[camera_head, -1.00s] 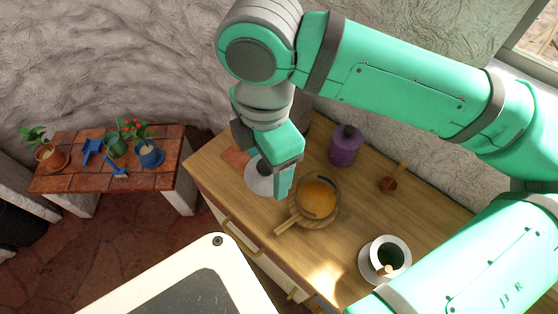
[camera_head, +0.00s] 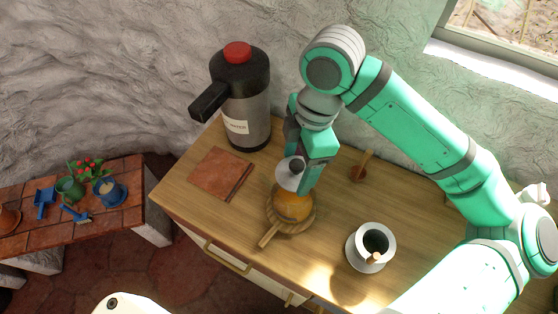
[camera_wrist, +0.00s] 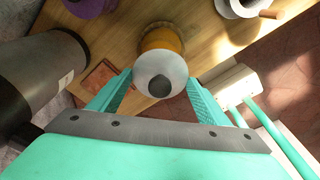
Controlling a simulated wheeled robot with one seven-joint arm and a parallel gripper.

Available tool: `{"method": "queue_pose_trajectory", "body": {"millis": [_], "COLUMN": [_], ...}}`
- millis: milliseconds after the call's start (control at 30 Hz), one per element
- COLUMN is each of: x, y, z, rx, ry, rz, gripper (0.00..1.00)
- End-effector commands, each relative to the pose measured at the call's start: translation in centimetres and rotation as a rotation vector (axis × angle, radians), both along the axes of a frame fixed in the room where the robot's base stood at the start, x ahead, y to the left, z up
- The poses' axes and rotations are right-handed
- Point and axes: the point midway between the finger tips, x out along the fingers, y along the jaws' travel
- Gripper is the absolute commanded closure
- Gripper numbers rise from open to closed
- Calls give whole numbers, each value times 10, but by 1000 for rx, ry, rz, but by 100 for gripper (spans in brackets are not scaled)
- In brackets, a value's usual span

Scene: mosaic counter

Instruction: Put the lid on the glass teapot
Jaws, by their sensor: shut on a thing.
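The glass teapot (camera_head: 291,208) holds orange liquid and stands on a round wooden trivet with a handle (camera_head: 268,236). It also shows in the wrist view (camera_wrist: 160,39), partly hidden behind the lid. The lid (camera_head: 287,181) is a pale grey disc with a dark knob. My gripper (camera_head: 306,183) is shut on the lid, with its fingers at opposite sides of it in the wrist view (camera_wrist: 160,80). The lid (camera_wrist: 152,62) is over the teapot and covers part of its top in both views. I cannot tell whether lid and teapot touch.
A large black and grey flask (camera_head: 246,110) with a red top stands behind left, near a terracotta tile (camera_head: 218,173). A cup on a saucer (camera_head: 375,242) is at the front right, and a small brown scoop (camera_head: 360,170) behind. A purple canister (camera_wrist: 92,6) is near the teapot.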

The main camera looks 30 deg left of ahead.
Motion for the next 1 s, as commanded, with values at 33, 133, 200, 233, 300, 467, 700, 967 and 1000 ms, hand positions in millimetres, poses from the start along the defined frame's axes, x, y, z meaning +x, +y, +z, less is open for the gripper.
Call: {"method": "queue_pose_trajectory", "body": {"millis": [33, 133, 200, 233, 300, 467, 700, 967, 1000], "x": [0, 0, 0, 0, -1, -1, -1, 0, 0], "y": [0, -1, -1, -1, -1, -1, 0, 1, 1], "z": [-2, -8, -14, -16, -22, -36, -51, -56, -56], "rx": [0, -1, -1, -1, 0, -1, 0, 0, 0], "ry": [2, 2, 1, 1, 2, 1, 1, 0, 0], "rz": [-1, -1, -2, -2, -1, 1, 2, 2, 2], "gripper": [56, 56, 56, 56, 56, 56, 56, 56, 56]}}
